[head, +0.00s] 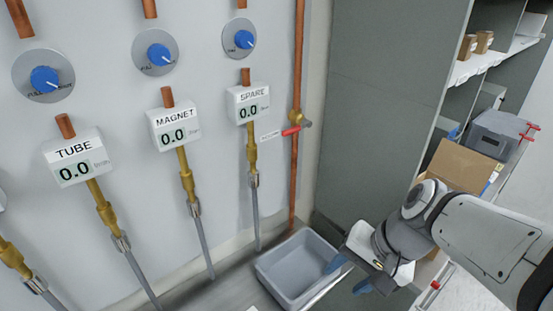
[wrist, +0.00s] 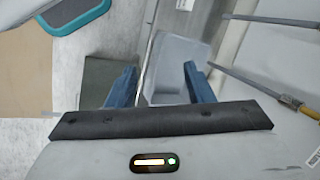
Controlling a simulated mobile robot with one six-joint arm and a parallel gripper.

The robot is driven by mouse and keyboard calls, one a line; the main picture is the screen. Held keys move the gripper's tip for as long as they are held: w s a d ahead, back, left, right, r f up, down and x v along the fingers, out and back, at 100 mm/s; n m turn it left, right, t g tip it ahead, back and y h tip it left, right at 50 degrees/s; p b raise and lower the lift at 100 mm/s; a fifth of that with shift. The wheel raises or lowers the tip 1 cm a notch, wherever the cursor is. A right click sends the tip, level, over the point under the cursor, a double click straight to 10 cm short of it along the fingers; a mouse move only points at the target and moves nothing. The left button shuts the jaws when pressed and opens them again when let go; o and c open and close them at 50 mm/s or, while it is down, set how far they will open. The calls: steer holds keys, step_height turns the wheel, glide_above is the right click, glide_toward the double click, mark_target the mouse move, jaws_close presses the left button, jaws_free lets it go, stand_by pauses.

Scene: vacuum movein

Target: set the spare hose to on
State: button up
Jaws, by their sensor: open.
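The spare line has a blue knob (head: 243,40) on a round grey plate, high on the wall in the head view. Its white pointer mark slants to the lower right; the lettering on the plate is too small to read. Below it the SPARE gauge box (head: 249,104) reads 0.0. A brass fitting and the grey spare hose (head: 255,215) hang beneath the box. My gripper (head: 349,275) is open and empty, low at the right, well below and right of the spare knob. Its two blue fingers (wrist: 160,72) also show apart in the wrist view.
MAGNET (head: 174,127) and TUBE (head: 73,158) gauges, each reading 0.0 under its own blue knob, stand left. A red-handled valve (head: 291,131) sits on a copper pipe. A grey bin (head: 295,270) stands below. Shelves with a cardboard box (head: 460,165) are right.

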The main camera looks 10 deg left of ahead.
steer(key=w+a+m+g+y, duration=0.1)
steer(key=w+a+m+y, duration=0.1)
steer(key=a+m+y, duration=0.35)
steer(key=m+t+y, duration=0.6)
steer(key=m+t, duration=0.2)
steer(key=m, duration=0.6)
glide_toward(258, 181)
steer(key=a, duration=0.2)
steer(key=p+x, duration=0.1)
steer(key=x, duration=0.6)
steer(key=shift+w+p, duration=0.4)
steer(key=shift+w, duration=0.1)
steer(key=shift+c, duration=0.5)
jaws_close()
